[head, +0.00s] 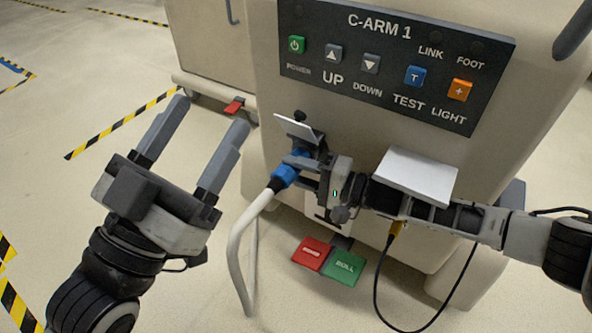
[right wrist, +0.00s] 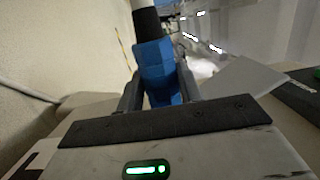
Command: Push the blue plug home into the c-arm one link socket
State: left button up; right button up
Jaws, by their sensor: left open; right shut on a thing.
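The blue plug (head: 286,174) is on a thick pale cable and held between the fingers of my right gripper (head: 302,168), in front of the C-ARM 1 cart (head: 350,140). In the right wrist view the blue plug (right wrist: 158,72) sits between both fingers, with the cable leading up and away. A dark part with a pale tilted flap (head: 299,128) stands just above the plug; I cannot tell whether it belongs to the socket. The socket's opening is hidden, so I cannot tell if the plug touches it. My left gripper (head: 208,118) is open and empty, left of the plug.
The cart's panel (head: 395,60) carries several buttons and LINK and FOOT labels. Red (head: 312,253) and green (head: 344,267) pedals lie on the floor below. The plug's cable (head: 236,255) hangs down left of them. A thin black cable hangs below my right arm.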

jog(key=o, duration=1.2)
jog(key=shift+w+d, duration=0.1)
jog(key=shift+w, duration=0.1)
jog(key=shift+s, duration=0.1)
pick_arm(q)
notch_tip(320, 180, down, 5)
jog(key=n+g+y+p, duration=0.2)
jog(key=n+y, duration=0.1)
jog(key=n, duration=0.1)
jog(key=shift+d+n+p, duration=0.1)
jog(key=shift+n+p, duration=0.2)
jog(key=shift+p, duration=0.1)
pick_arm(e)
jog(key=v, duration=0.7)
jog(key=shift+s+d, duration=0.1)
jog(key=shift+d, duration=0.15)
